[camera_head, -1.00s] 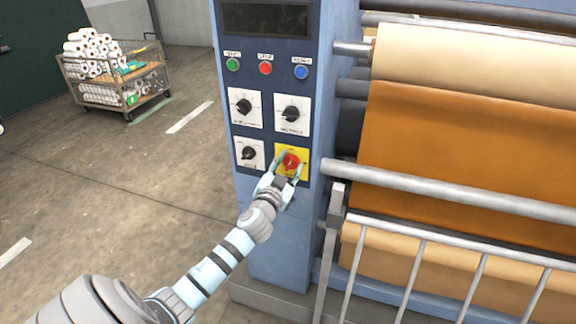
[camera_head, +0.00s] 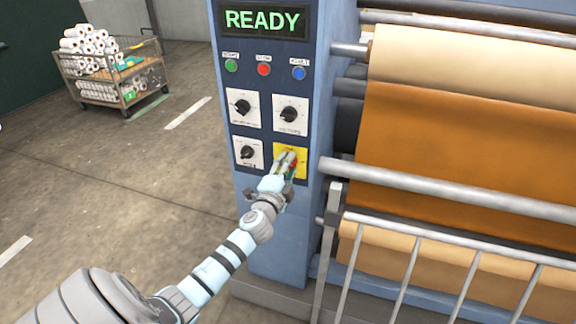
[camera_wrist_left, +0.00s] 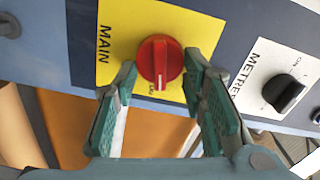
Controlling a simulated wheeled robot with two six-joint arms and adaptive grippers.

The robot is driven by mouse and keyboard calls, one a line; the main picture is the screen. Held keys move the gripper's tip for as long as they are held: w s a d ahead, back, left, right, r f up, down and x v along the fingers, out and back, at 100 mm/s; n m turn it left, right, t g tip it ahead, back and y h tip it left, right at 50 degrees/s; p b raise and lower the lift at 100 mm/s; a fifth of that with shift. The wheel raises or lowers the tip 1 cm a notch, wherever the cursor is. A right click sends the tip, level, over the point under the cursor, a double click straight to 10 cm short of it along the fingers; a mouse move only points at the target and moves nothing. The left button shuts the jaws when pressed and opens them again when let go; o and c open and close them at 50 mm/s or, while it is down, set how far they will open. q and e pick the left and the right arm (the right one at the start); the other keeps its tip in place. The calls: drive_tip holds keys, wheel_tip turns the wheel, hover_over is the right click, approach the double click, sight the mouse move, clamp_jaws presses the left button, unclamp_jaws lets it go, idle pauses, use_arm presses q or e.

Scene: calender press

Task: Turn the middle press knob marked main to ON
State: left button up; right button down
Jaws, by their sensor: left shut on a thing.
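The red knob on its yellow plate (camera_head: 283,173) is at the lower right of the blue control panel, mostly covered by my left gripper (camera_head: 288,158) in the head view. In the left wrist view the round red knob (camera_wrist_left: 160,60) sits on the yellow plate marked MAIN (camera_wrist_left: 116,35). Its white mark points down in the picture, beside a small label that seems to read On. My left gripper (camera_wrist_left: 160,67) is shut on the knob, one finger on each side. The display (camera_head: 264,20) above shows READY in green. My right gripper is not in view.
Black knobs on white plates surround the red one, including the METRES knob (camera_wrist_left: 284,93). Green, red and blue buttons (camera_head: 264,69) are above. A roller with orange sheet (camera_head: 460,150) and a metal railing (camera_head: 450,247) stand right. A cart of rolls (camera_head: 112,75) stands far left.

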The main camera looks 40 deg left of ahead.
use_arm(q)
drive_tip(key=shift+f+m, duration=0.15)
drive_tip(key=shift+m, duration=1.45)
drive_tip(key=o, duration=1.1)
drive_tip(key=v, duration=1.2)
drive_tip(key=shift+d, duration=0.15)
